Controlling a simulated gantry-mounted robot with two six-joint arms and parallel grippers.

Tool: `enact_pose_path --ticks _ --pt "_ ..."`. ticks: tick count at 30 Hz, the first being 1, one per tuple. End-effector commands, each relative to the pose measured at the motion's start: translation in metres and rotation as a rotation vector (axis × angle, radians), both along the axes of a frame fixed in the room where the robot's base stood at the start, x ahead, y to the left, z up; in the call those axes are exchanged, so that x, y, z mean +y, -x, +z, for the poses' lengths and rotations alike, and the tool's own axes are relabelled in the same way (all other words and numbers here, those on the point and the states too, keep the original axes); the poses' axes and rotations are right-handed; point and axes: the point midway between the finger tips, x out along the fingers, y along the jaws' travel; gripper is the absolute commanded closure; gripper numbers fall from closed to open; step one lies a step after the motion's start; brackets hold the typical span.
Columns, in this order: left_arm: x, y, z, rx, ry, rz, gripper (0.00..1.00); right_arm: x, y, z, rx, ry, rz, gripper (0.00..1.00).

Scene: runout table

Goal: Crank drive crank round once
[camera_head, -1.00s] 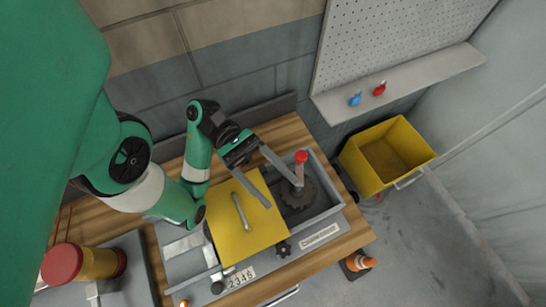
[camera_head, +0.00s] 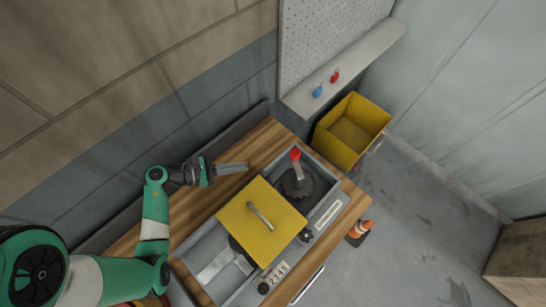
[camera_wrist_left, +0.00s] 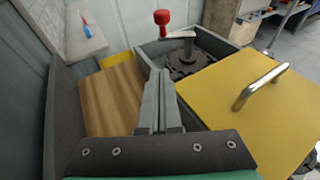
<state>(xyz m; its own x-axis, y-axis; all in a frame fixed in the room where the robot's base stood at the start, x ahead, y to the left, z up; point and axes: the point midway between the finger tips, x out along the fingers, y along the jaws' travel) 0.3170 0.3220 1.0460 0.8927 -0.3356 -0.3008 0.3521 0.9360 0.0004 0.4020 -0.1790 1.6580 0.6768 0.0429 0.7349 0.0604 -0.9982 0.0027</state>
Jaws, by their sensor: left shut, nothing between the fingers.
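The drive crank (camera_head: 297,166) is a grey arm with a red knob, set on a dark toothed gear (camera_head: 297,185) in a grey housing. It also shows in the left wrist view, its red knob (camera_wrist_left: 162,17) standing up beyond my fingers. My left gripper (camera_head: 247,168) is shut and empty, to the left of the crank and apart from it, over the wooden table near the back wall. In the left wrist view its fingers (camera_wrist_left: 160,78) lie together and point toward the crank. My right gripper is not in view.
A yellow cover (camera_head: 250,225) with a bar handle lies over the housing beside the gear. A yellow bin (camera_head: 345,130) stands beyond the table's right end. A shelf (camera_head: 350,70) holds a blue and a red item. An orange cone (camera_head: 362,229) stands on the floor.

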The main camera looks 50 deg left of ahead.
Motion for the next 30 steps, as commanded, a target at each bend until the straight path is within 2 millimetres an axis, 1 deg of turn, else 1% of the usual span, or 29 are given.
enact_pose_path --ticks 5,15,18,21,24,30 --pt "-0.01 -0.02 -0.007 0.0 0.0 -0.008 1.0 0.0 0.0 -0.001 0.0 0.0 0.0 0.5" --pt "-0.034 -0.086 -0.03 -0.001 0.0 -0.008 1.0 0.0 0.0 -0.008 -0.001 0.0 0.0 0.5" --pt "-0.04 -0.103 -0.028 -0.002 0.0 -0.007 1.0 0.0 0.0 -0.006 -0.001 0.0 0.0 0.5" --pt "-0.044 -0.115 -0.029 -0.002 0.0 -0.004 1.0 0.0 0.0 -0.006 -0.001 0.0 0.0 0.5" --pt "-0.047 -0.122 -0.029 -0.001 0.001 -0.003 1.0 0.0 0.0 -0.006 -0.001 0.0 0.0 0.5" --pt "-0.047 -0.124 -0.029 -0.001 0.001 -0.001 1.0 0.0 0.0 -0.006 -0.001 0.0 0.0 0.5"
